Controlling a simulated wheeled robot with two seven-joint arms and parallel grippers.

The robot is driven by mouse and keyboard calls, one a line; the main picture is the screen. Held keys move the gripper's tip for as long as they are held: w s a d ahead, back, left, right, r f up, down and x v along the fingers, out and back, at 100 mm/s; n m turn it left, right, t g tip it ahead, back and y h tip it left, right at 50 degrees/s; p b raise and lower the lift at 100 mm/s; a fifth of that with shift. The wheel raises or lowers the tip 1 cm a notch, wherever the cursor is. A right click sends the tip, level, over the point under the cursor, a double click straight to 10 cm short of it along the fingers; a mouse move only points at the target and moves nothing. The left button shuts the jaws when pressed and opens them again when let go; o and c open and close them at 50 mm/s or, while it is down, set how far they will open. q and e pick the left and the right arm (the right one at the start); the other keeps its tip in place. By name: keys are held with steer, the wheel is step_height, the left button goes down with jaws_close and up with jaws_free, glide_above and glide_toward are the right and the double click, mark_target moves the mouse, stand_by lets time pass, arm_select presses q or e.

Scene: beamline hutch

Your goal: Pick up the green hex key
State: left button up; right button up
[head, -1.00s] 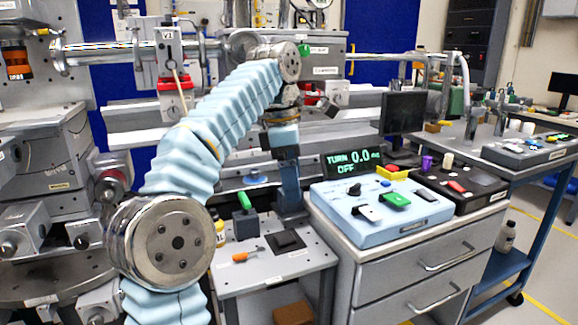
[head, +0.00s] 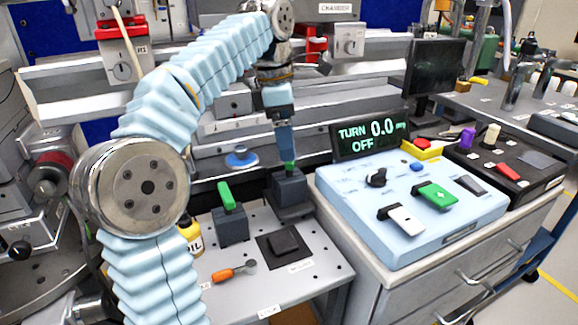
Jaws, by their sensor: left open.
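My left gripper (head: 287,148) comes down from above and is open, its fingers narrow from this side. Just below its tips a small green piece (head: 290,168) stands up from a dark grey block (head: 290,190); whether it is between the fingers I cannot tell. A second grey block (head: 231,228) to the left carries a longer, tilted green handle (head: 227,197), apart from the gripper. Which green piece is the hex key is not clear, as any shafts are hidden in the blocks. My right gripper is not in view.
On the perforated bench (head: 330,272) are an orange-handled tool (head: 224,275), a dark square pad (head: 283,243) and a yellow bottle (head: 189,236). A light blue control box (head: 345,205) with a display (head: 369,139) stands to the right. Rails run behind.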

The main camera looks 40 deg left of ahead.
mark_target(290, 175)
arm_select(q)
steer(key=f, duration=0.2)
steer(key=f+b, duration=0.1)
steer(key=f, duration=0.4)
steer(key=shift+w+d+f+b, duration=0.3)
steer(key=shift+w+b, duration=0.05)
steer(key=shift+b, duration=0.05)
steer(key=c, duration=1.2)
step_height(290, 175, up, 10)
steer(key=p, duration=0.3)
